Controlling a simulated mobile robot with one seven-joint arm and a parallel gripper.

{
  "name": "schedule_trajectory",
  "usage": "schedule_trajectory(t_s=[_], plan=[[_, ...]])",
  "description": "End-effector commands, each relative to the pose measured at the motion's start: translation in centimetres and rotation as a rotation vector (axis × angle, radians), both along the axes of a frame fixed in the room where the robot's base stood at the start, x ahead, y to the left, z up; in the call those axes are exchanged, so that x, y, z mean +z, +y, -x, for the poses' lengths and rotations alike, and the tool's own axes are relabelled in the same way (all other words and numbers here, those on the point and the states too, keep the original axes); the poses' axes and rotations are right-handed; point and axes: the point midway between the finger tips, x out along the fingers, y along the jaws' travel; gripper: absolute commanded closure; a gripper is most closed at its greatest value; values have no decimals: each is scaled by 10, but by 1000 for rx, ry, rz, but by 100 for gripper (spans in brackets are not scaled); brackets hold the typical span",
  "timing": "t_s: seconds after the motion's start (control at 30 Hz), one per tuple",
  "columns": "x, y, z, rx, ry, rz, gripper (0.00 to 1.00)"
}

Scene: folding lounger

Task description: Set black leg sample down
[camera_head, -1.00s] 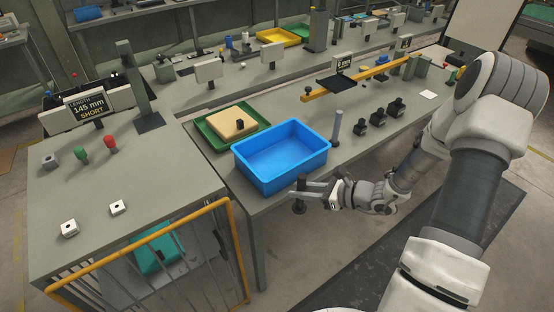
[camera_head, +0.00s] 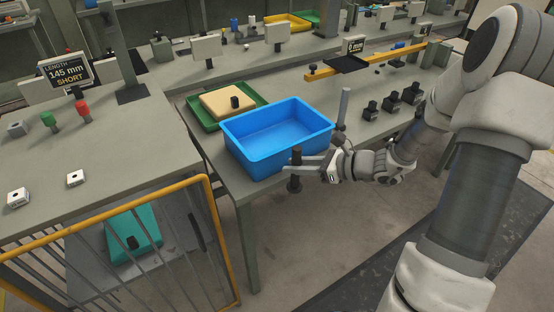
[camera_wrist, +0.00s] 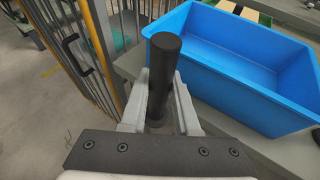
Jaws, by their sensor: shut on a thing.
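The black leg sample (camera_head: 294,184) is a dark, slim cylinder, held roughly upright off the near edge of the workbench. It also shows in the wrist view (camera_wrist: 164,70), between the two pale fingers. My gripper (camera_head: 297,166) is shut on it, just in front of the blue bin (camera_head: 247,158). The leg is outside the bin, and its lower end appears to hang over the floor side of the bench edge.
A grey post (camera_head: 343,108) stands right of the bin, with three black fixtures (camera_head: 391,101) beyond. A green tray (camera_head: 203,116) bears a tan pad (camera_head: 222,105). A yellow-framed barred guard (camera_head: 105,228) stands left, a teal pad (camera_head: 135,226) behind it. The bench (camera_head: 238,184) has little bare room before the bin.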

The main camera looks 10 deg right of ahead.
Motion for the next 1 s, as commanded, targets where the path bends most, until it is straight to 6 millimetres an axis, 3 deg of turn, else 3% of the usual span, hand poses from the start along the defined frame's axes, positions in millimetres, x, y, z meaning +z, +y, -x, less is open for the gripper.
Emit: schedule_trajectory(t_s=[0.07, 0.37, 0.7, 1.0], plan=[[-10, 0, 0, 0, -3, 2, 100], [-17, 2, 0, 2, 0, 5, 100], [38, -63, -35, -258, 14, 33, 100], [94, -120, -52, -493, 3, 11, 100]])
